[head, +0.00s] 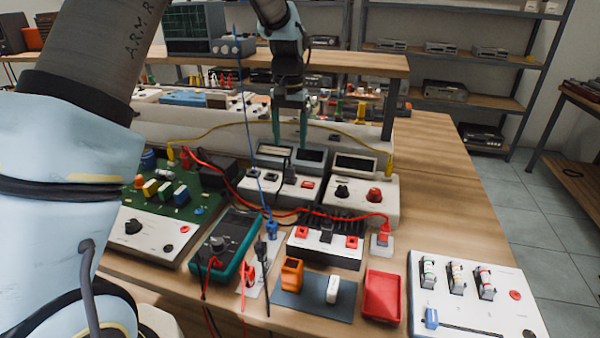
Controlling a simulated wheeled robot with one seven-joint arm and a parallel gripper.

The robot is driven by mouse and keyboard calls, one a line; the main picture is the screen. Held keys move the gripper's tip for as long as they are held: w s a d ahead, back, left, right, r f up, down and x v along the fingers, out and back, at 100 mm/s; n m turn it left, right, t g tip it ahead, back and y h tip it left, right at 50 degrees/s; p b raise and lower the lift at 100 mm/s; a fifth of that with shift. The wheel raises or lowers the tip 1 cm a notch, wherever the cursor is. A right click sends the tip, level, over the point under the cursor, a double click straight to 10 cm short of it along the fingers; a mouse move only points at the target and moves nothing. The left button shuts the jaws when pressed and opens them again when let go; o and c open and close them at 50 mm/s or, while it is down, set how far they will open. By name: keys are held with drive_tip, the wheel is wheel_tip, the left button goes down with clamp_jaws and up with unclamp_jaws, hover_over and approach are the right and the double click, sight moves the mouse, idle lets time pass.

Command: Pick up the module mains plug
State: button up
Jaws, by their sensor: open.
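My gripper (290,138) is open and points down over the back of the bench, its two teal fingers apart with nothing between them. Below it is a white and dark unit (262,191) with a small black plug-like part (290,174) standing on its top. Nearer the front, a white-topped black block with red switches (312,252) carries another black plug-like part (326,230). I cannot tell for sure which of these is the module mains plug. The fingers appear above and apart from both.
A teal multimeter (226,246), a green circuit board unit (170,195), a red tray (382,296) and a white panel (470,290) crowd the bench. Red, blue and yellow leads cross it. A raised shelf (350,62) stands behind. Bare wood (440,200) lies at the right.

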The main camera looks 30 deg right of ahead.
sight(290, 167)
wheel_tip(290, 167, down, 9)
drive_tip(key=p, duration=0.3)
drive_tip(key=shift+a+f, duration=0.15)
clamp_jaws()
idle(0.6)
